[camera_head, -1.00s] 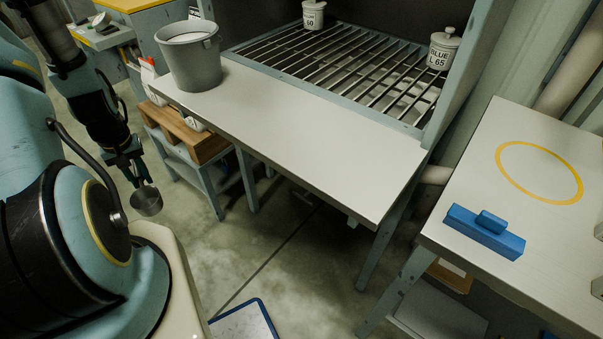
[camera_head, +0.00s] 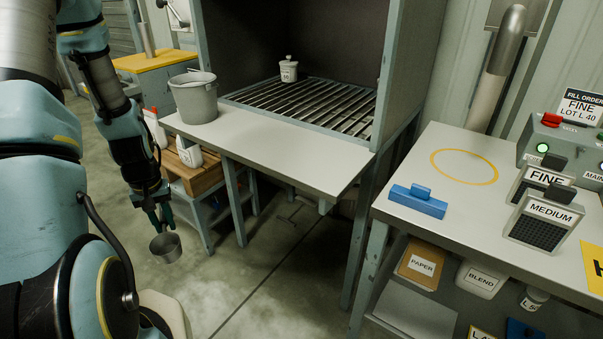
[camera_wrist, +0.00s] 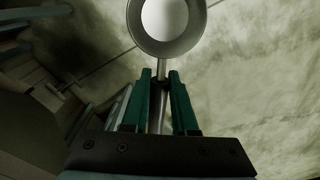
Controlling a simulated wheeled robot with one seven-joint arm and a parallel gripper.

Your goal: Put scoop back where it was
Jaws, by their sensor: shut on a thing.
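The scoop (camera_head: 165,248) is a round grey metal cup with a short handle. My gripper (camera_head: 159,215) is shut on its handle and holds it over the floor, left of the benches. In the wrist view, the scoop (camera_wrist: 167,50) shows its round bowl at the top, with something pale white in the bowl. Its handle runs down between the green fingers of my gripper (camera_wrist: 161,82).
A grey bucket (camera_head: 194,98) stands on the left end of the pale bench (camera_head: 270,150). The right table (camera_head: 405,208) holds a blue block (camera_head: 418,201), a yellow ring (camera_head: 464,166) and FINE and MEDIUM sieves (camera_head: 543,222).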

